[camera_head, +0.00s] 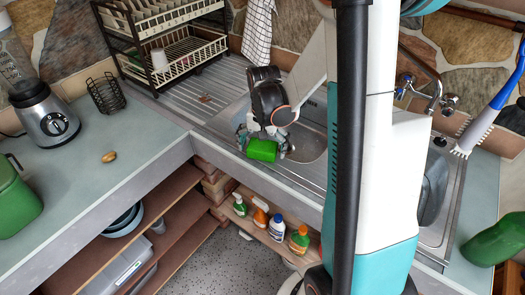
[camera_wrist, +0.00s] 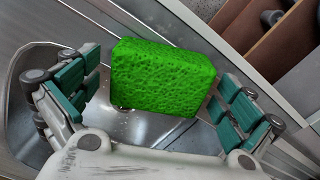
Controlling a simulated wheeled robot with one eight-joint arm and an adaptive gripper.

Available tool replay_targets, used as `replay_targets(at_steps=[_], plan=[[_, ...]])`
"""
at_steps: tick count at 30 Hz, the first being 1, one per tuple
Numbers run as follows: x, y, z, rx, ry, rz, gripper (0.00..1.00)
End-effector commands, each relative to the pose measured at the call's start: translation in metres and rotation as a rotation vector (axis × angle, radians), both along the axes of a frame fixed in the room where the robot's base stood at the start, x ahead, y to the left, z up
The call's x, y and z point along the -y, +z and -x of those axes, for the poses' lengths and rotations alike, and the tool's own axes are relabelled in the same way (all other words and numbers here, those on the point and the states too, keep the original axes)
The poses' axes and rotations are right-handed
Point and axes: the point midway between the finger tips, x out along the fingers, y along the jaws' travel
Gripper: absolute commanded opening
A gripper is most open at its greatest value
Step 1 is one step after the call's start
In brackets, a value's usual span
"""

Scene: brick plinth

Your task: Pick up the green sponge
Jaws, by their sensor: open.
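The green sponge (camera_head: 261,150) is at the front edge of the metal sink, below my gripper in the head view. In the wrist view the sponge (camera_wrist: 163,78) is a bright green porous block between and just beyond my open fingers. My gripper (camera_head: 265,141) is open, with one green-padded finger on each side of the sponge. In the wrist view my gripper (camera_wrist: 158,98) shows a gap on the sponge's left and its right finger close to the sponge's right edge. I cannot tell whether that finger touches it.
The sink basin (camera_head: 305,143) lies beside and under the sponge. A dish rack (camera_head: 165,45) stands behind on the left. A tap (camera_head: 432,88) and a brush (camera_head: 484,125) are at the right. Several bottles (camera_head: 277,226) stand on the shelf below. The left counter has clear room.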

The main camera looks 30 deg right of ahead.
Motion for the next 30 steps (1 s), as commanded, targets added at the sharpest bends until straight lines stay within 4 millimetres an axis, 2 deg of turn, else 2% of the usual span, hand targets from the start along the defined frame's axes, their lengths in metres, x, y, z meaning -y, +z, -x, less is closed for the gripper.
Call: replay_targets(at_steps=[1, 3, 6, 7, 17, 22, 26, 30], plan=[[0.0, 0.0, 0.0, 0.0, 0.0, 0.0, 0.98], [0.0, 0.0, 0.0, 0.0, 0.0, 0.0, 0.82], [0.0, 0.001, 0.0, 0.0, 0.0, 0.0, 0.63], [0.0, 0.001, 0.0, 0.0, 0.0, 0.0, 0.6], [0.0, 0.001, 0.0, 0.0, 0.0, 0.0, 0.57], [0.0, 0.008, 0.0, 0.0, 0.0, 0.0, 0.57], [0.0, 0.022, 0.0, 0.0, 0.0, 0.0, 0.57], [0.0, 0.049, 0.0, 0.0, 0.0, 0.0, 0.57]])
